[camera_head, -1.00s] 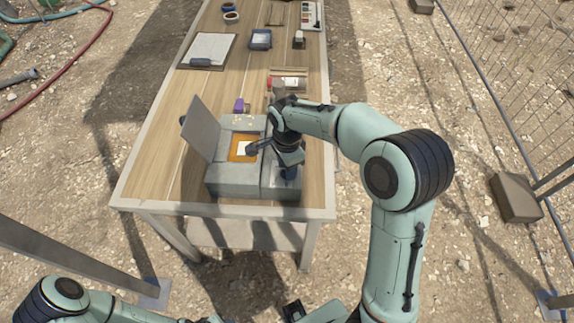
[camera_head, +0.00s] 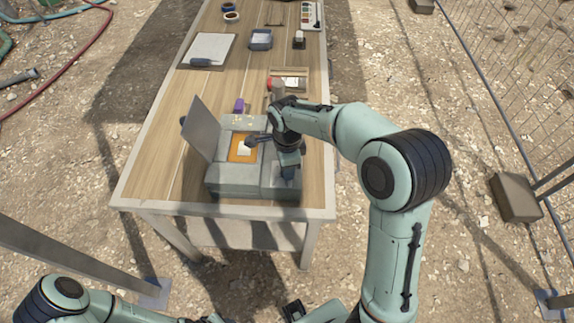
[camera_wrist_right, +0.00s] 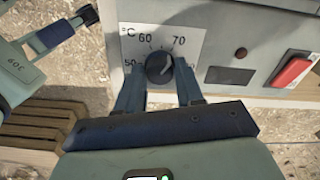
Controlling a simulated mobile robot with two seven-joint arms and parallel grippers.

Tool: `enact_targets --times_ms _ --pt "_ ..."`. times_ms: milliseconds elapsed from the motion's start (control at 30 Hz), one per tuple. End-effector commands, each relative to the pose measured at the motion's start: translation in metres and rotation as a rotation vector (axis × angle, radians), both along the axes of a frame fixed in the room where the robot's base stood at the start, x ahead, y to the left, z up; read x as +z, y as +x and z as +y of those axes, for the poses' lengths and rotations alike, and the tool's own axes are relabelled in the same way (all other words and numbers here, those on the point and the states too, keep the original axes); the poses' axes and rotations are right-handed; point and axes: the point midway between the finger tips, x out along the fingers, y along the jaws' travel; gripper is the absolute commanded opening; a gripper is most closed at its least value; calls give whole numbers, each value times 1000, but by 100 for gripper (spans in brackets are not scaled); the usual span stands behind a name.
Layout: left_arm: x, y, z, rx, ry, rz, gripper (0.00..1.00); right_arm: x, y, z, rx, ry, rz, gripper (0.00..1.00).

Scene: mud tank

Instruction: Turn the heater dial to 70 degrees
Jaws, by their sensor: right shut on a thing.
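The heater dial (camera_wrist_right: 159,67) is a dark round knob on a pale scale plate (camera_wrist_right: 190,42) marked in °C, with 60 at its upper left and 70 at its upper right. My right gripper (camera_wrist_right: 159,84) is shut on the dial, one blue finger on each side. The dial's pointer is too small to read surely. In the head view the dial is hidden; my right gripper (camera_head: 288,173) is at the front right of the grey heater box (camera_head: 235,180). My left arm (camera_head: 70,290) shows at the bottom left; its jaws cannot be made out.
The panel also has a red switch (camera_wrist_right: 292,70), a dark display (camera_wrist_right: 229,75) and a round dark red lamp (camera_wrist_right: 241,53). The box's grey lid (camera_head: 207,130) stands open at left. A red-ended cylinder (camera_head: 287,83) and clipboard (camera_head: 208,50) lie farther back on the wooden table (camera_head: 160,160).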

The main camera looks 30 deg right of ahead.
Motion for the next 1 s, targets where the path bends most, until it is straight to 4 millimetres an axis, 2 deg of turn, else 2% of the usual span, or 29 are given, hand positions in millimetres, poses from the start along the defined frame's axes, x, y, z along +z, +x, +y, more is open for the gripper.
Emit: enact_targets --times_ms 67,100,133,167,433,567,667,1000 --pt "0 0 0 0 0 0 43 1 1 -1 0 0 -4 6" --pt "0 0 0 0 0 0 43 1 1 -1 0 0 -4 50" --pt "0 0 0 0 0 0 43 1 1 -1 0 0 -4 59" --pt "0 0 0 0 0 0 43 1 1 -1 0 0 -4 62" --pt "0 0 0 0 0 0 43 1 0 0 1 -1 -2 62" --pt "2 1 0 0 0 -1 43 10 1 0 1 1 -4 62" --pt "4 3 0 0 0 -3 43 26 2 0 2 1 -8 62" --pt "16 11 0 0 0 -13 43 102 2 0 0 2 -8 62"
